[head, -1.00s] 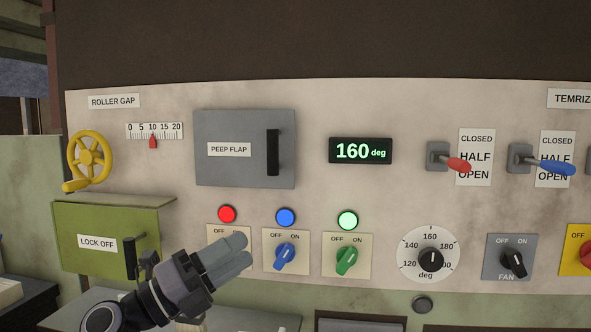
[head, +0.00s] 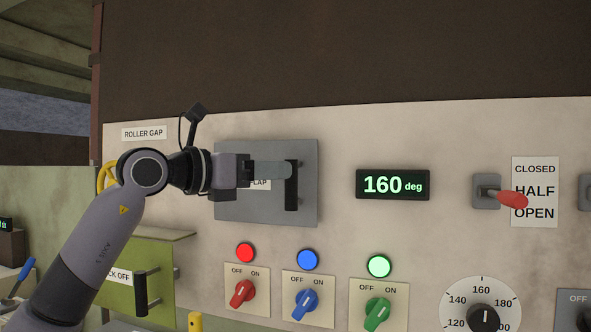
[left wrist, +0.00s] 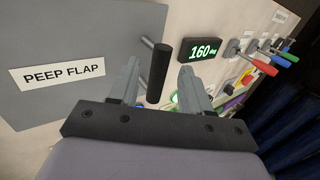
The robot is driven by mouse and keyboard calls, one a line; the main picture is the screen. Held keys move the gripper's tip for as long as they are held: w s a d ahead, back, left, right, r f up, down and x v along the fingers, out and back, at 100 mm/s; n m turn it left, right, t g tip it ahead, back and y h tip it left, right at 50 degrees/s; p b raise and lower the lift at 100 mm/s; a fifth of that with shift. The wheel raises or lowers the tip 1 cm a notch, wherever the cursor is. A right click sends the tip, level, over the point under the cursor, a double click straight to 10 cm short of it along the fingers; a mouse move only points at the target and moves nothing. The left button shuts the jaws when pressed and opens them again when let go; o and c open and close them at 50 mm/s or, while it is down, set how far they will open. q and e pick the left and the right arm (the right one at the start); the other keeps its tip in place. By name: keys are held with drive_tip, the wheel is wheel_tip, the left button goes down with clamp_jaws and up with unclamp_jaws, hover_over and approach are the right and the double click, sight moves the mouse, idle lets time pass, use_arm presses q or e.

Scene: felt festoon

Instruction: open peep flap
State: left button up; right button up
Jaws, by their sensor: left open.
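The peep flap (head: 305,215) is a grey panel, flat against the cream machine front in the head view, and looks shut. It also shows in the left wrist view (left wrist: 70,35) with its label. Its black upright bar handle (head: 292,195) is on the flap's right side. My left gripper (head: 284,170) is open in front of the handle's upper part, and my arm hides much of the flap's left half. In the left wrist view the handle (left wrist: 159,72) stands between the two spread fingers (left wrist: 158,85). I cannot tell whether they touch it. My right gripper is not in view.
Right of the flap is a display (head: 393,185) reading 160 deg. A red lever (head: 512,199) sticks out farther right. Below are red, blue and green lamps over rotary switches. A green lock off box (head: 155,260) projects at lower left, and the yellow handwheel (head: 107,175) is partly hidden.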

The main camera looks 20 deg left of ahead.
sight(291, 210)
use_arm(q)
drive_tip(key=shift+p+x, duration=0.5)
drive_tip(key=shift+x, duration=2.1)
clamp_jaws()
